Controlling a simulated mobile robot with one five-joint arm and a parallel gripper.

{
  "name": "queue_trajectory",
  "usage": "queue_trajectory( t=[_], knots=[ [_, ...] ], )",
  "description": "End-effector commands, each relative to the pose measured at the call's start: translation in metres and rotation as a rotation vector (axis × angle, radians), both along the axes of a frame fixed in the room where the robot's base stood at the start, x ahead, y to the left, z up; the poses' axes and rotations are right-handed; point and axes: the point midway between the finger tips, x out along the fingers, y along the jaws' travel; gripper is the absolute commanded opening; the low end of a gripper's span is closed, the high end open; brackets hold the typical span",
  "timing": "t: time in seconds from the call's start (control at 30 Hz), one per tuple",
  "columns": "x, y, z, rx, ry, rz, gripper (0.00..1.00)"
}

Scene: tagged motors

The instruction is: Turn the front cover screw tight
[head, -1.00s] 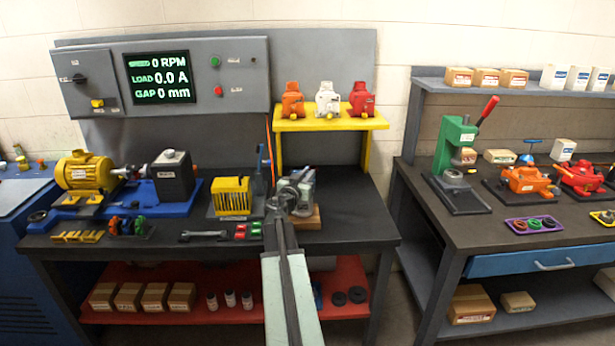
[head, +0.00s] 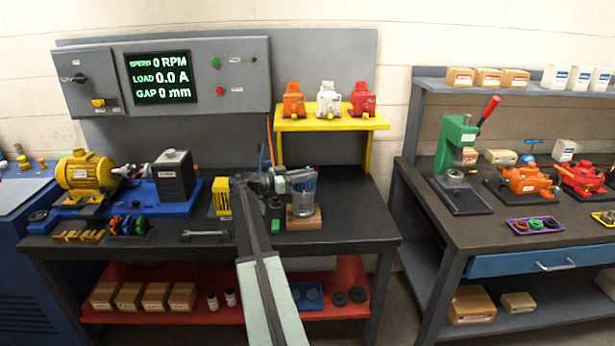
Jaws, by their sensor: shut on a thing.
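A grey-blue motor (head: 303,197) stands upright on a wooden block (head: 304,219) near the right end of the left workbench. My gripper (head: 279,183) is at the motor's upper left side, pointing right. It is shut on a small pale part there, close against or touching the motor. The part is too small to identify, and I cannot tell whether it is the front cover screw. The screw is not clearly visible elsewhere. My arm comes up from the bottom of the head view.
A yellow rack (head: 222,197), partly behind my arm, and a wrench (head: 205,234) are left of the motor. The yellow shelf (head: 331,123) behind holds orange, white and red motors. A screen (head: 159,77) reads 0 RPM, 0.0 A, 0 mm. The bench right of the motor is clear.

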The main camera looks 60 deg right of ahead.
Motion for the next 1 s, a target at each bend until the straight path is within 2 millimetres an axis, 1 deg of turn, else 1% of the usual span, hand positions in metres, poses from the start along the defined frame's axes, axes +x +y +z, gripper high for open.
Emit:
queue_trajectory(
  t=[0.3, 0.73, 0.77, 0.8, 0.83, 1.0],
  knots=[
    [-0.0014, -0.0009, 0.0006, -0.002, 0.001, -0.084, 0.0],
    [-0.0032, -0.0008, 0.0006, -0.002, 0.001, -0.094, 0.0],
    [-0.0033, -0.0007, 0.0006, -0.002, 0.001, -0.094, 0.17],
    [-0.0033, -0.0007, 0.0006, -0.002, 0.001, -0.094, 0.28],
    [-0.0032, -0.0007, 0.0006, -0.002, 0.001, -0.094, 0.36],
    [-0.0023, -0.0012, 0.0005, -0.002, 0.001, -0.091, 0.36]
  ],
)
